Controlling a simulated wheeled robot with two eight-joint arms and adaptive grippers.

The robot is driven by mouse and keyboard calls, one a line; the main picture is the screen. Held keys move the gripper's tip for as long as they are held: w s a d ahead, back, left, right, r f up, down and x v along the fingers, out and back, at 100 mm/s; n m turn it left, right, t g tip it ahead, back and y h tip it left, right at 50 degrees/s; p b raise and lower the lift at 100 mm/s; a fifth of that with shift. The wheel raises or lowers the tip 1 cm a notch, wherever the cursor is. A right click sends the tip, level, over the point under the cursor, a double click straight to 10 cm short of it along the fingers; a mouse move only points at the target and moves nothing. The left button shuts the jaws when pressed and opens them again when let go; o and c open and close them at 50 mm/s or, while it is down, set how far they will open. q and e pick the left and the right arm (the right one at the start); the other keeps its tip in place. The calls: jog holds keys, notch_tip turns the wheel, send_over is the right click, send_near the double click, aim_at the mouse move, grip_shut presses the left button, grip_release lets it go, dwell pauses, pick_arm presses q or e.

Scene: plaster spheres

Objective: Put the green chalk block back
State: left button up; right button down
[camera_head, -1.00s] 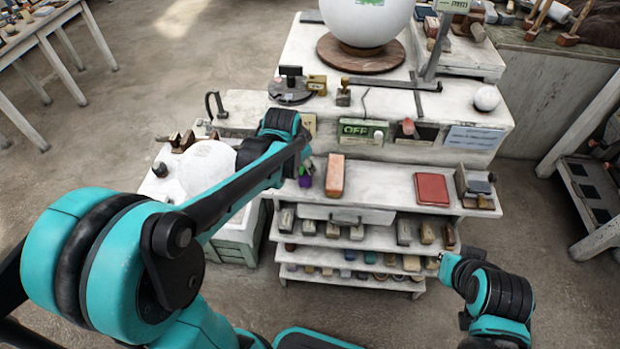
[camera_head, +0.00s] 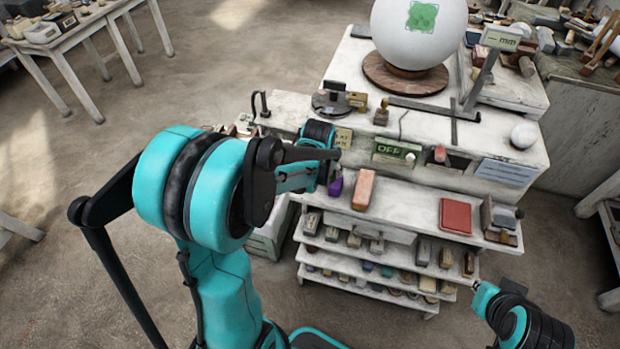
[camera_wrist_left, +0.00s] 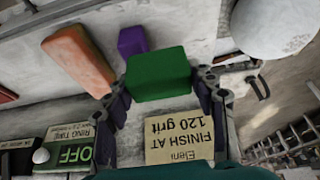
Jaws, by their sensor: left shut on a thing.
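The green chalk block (camera_wrist_left: 158,72) is between the fingers of my left gripper (camera_wrist_left: 164,84) in the left wrist view, and the gripper is shut on it. A purple block (camera_wrist_left: 132,40) is just beyond it, and an orange-pink block (camera_wrist_left: 78,58) lies to its left. I cannot tell whether the green block touches the shelf. In the head view my left arm hides the green block; the purple block (camera_head: 335,187) and orange-pink block (camera_head: 364,190) show on the top shelf (camera_head: 410,205). My right gripper (camera_head: 477,287) is at the lower right, too small to read.
A red pad (camera_head: 456,215) and a small grey box (camera_head: 502,219) are on the shelf's right. Lower shelves hold several small blocks. Behind stand a green OFF sign (camera_head: 396,151) and a white sphere (camera_head: 418,32). A "Finish at 120 grit" card (camera_wrist_left: 180,138) is near my left gripper.

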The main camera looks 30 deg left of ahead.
pick_arm(q)
jog(key=a+f, duration=0.1)
jog(key=a, duration=0.1)
jog(key=a+f, duration=0.1)
jog(key=a+f+b, duration=0.1)
jog(key=a, duration=0.1)
jog(key=shift+w+a+f, duration=0.35)
jog(key=shift+w+f, duration=0.05)
notch_tip(320, 180, down, 4)
jog(key=shift+r+b, duration=0.1)
jog(key=shift+b, duration=0.5)
jog(key=o, duration=1.2)
jog(key=shift+o, duration=0.2)
